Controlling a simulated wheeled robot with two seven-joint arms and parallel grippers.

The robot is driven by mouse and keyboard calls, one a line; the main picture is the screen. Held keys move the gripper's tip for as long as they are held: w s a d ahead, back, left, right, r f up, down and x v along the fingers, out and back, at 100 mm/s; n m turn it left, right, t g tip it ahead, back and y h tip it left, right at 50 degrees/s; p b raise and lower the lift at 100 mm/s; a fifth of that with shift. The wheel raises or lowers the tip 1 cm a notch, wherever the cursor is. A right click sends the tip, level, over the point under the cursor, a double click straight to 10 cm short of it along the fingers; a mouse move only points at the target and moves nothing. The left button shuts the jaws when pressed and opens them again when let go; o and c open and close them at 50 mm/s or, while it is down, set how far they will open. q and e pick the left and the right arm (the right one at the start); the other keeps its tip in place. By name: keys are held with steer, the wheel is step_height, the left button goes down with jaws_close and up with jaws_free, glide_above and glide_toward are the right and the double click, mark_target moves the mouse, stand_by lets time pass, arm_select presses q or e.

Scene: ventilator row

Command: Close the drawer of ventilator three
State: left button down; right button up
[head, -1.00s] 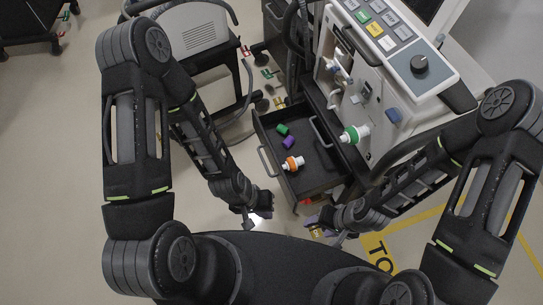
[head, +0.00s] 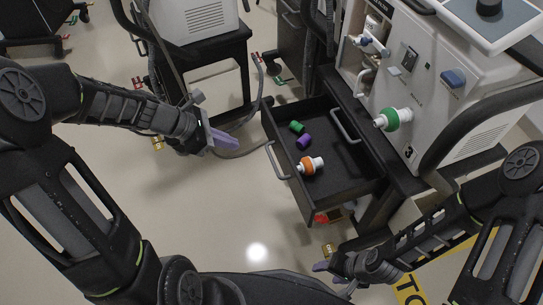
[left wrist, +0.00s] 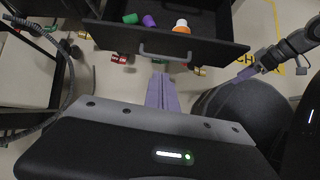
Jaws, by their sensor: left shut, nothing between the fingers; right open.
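The drawer (head: 352,178) of the ventilator (head: 430,85) is pulled open. It holds a green cylinder (head: 297,127), a purple cylinder (head: 304,142) and a white part with an orange ring (head: 311,165). Its front handle (head: 275,160) faces left. My left gripper (head: 228,141) is shut and empty, left of the drawer front and apart from it. In the left wrist view its fingers (left wrist: 161,92) point toward the drawer's handle (left wrist: 180,53). My right gripper (head: 322,266) is open and low, below the drawer near my base.
A second machine on a black cart (head: 205,60) stands at the back left, with a hose hanging down toward the floor. A white connector with a green ring (head: 393,119) sticks out of the ventilator above the drawer. Floor left of the drawer is clear.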

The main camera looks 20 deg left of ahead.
arm_select(q)
steer(key=shift+w+d+r+n+h, duration=0.15)
steer(key=shift+r+n+h, duration=0.15)
steer(key=shift+r+n, duration=0.3)
steer(key=shift+r, duration=0.1)
steer(key=b, duration=0.4)
glide_toward(281, 148)
step_height(281, 148, down, 4)
steer(key=w+d, duration=0.2)
steer(key=d, duration=0.1)
steer(key=shift+w+d+r, duration=0.1)
steer(key=shift+d, duration=0.1)
